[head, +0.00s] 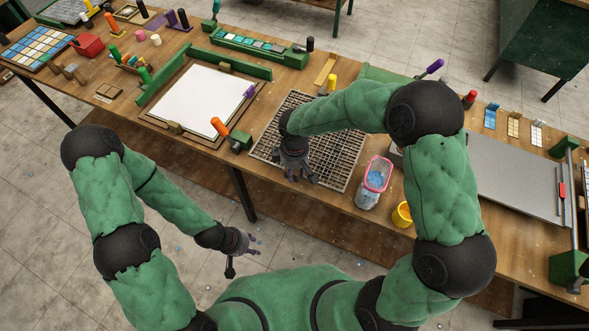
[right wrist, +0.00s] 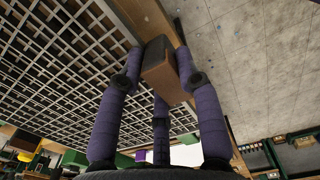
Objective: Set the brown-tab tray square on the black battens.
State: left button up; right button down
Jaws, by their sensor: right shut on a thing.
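A pale lattice tray (head: 335,172) lies on the bench in front of my body, long and tilted in the head view. In the right wrist view the lattice (right wrist: 60,75) fills the left side. My right gripper (head: 302,178) is over its front edge, pointing down. In the right wrist view its purple fingers (right wrist: 165,62) are shut on a brown block-like tab (right wrist: 163,70) beside the lattice. I cannot make out the black battens, or whether the tray touches them. My left gripper (head: 248,245) hangs empty in front of the bench, its fingers apart.
A white sheet (head: 203,102) on a board lies left of the lattice, with green rails (head: 162,86). A pink-rimmed tub (head: 376,176) and a yellow cup (head: 402,214) stand close on the right. A grey slab (head: 515,178) lies farther right.

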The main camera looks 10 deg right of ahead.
jog(key=shift+f, duration=0.3)
jog(key=c, duration=0.8)
grip_release()
notch_tip(320, 180, up, 12)
jog(key=shift+r, duration=0.1)
